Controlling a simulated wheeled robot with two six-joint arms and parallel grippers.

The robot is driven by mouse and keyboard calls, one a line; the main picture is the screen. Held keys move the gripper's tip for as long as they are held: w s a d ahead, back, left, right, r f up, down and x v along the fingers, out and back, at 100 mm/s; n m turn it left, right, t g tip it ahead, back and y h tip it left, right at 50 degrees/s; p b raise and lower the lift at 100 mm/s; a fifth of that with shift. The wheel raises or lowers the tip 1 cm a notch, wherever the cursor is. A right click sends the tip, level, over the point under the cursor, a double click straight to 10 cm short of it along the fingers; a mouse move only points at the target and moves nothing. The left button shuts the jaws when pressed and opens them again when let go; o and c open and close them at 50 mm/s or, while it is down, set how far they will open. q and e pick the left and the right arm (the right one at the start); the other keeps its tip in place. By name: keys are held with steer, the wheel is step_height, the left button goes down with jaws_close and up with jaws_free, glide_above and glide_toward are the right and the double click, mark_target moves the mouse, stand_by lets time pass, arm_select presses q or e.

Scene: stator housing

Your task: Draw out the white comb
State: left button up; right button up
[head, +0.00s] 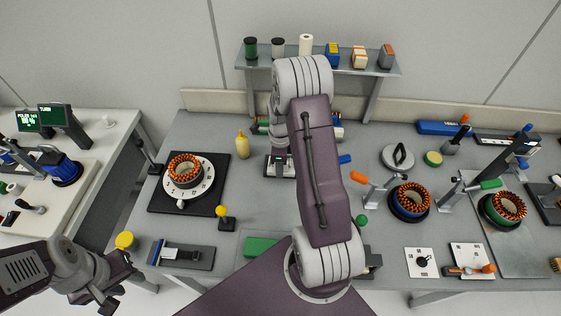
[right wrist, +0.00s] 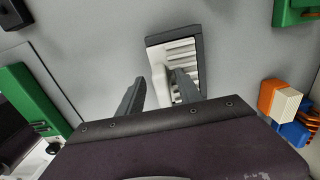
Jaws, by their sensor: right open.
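The white comb (right wrist: 159,72) shows in the right wrist view. It has a pale strip along its left side and ribs to the right, set against a dark grey holder (right wrist: 199,50). My right gripper (right wrist: 158,84) is open; its left finger is left of the comb and its right finger overlaps the ribs in the picture. I see no clear contact, and the height gap cannot be told. In the head view my right arm hides much of the area around that gripper. My left gripper (head: 122,284) hangs empty at the lower left, its fingers apart.
Green blocks (right wrist: 36,98) and an orange, white and blue item (right wrist: 285,102) flank the comb in the wrist view. In the head view a yellow bottle (head: 242,145), a round dial fixture (head: 207,172) and a rear shelf (head: 385,68) stand around my right arm.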

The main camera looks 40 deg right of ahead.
steer(key=shift+d+f, duration=0.1)
steer(key=shift+d, duration=0.2)
jaws_close()
steer(key=shift+s+a, duration=0.3)
steer(key=shift+a, duration=0.15)
steer(key=shift+s+a, duration=1.15)
steer(key=shift+s, duration=0.3)
steer(key=shift+s+a, duration=1.15)
steer(key=shift+s, duration=0.25)
steer(key=shift+s+a, duration=1.05)
steer(key=shift+s, duration=0.15)
steer(key=shift+s+a, duration=1)
steer(key=shift+s, duration=0.2)
